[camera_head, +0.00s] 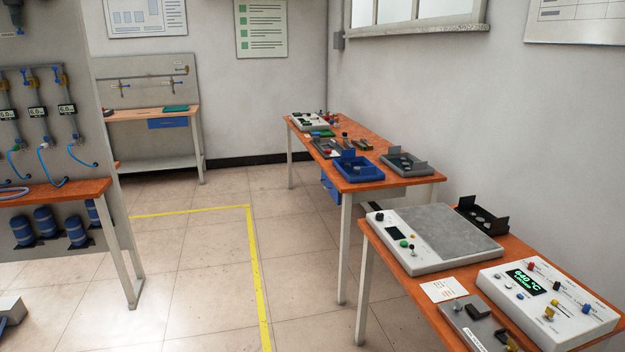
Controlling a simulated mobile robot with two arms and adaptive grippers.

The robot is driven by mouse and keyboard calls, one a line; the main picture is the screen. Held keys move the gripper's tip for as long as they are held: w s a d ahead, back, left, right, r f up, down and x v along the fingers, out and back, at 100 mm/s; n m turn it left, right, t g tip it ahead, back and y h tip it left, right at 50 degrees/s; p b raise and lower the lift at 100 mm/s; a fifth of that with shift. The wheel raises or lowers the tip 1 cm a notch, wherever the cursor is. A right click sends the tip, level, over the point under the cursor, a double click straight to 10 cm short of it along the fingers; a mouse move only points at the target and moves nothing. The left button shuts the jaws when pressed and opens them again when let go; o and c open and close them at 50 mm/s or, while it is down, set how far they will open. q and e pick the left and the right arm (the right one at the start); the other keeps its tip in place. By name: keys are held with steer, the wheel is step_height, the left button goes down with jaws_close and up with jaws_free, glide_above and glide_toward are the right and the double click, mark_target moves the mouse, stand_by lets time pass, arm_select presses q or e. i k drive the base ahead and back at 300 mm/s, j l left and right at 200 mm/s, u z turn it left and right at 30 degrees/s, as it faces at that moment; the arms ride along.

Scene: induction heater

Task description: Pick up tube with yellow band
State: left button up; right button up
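I cannot make out a tube with a yellow band for certain in the head view. Small yellow parts show on the white control unit (530,318) with the green display, on the near right table. Small, indistinct items (324,116) stand near the back of the far orange table, too small to identify. Neither of my grippers is in view.
The near table (400,262) holds a white unit with a grey plate (440,236) and a black tray (482,216). The far table (392,150) holds a blue bin (358,170) and a grey tray (405,165). A pipe bench (60,190) stands left. The middle floor (190,270) is clear.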

mark_target(365, 141)
steer(key=i+j, duration=0.1)
steer(key=i, duration=0.7)
steer(key=i+z, duration=0.1)
steer(key=i, duration=0.7)
steer(key=i+j, duration=0.2)
steer(key=i, duration=0.6)
steer(key=i+j+z, duration=0.2)
steer(key=i, duration=0.2)
steer(key=i+z, duration=0.2)
steer(key=i, duration=0.2)
steer(key=i+j+z, duration=0.15)
steer(key=j, duration=0.4)
steer(key=i+j+z, duration=0.15)
steer(key=j, duration=0.45)
steer(key=i+j+z, duration=0.15)
steer(key=j, duration=0.45)
steer(key=i+j+z, duration=0.15)
steer(key=j, duration=0.5)
steer(key=i+j+z, duration=0.15)
steer(key=j, duration=0.45)
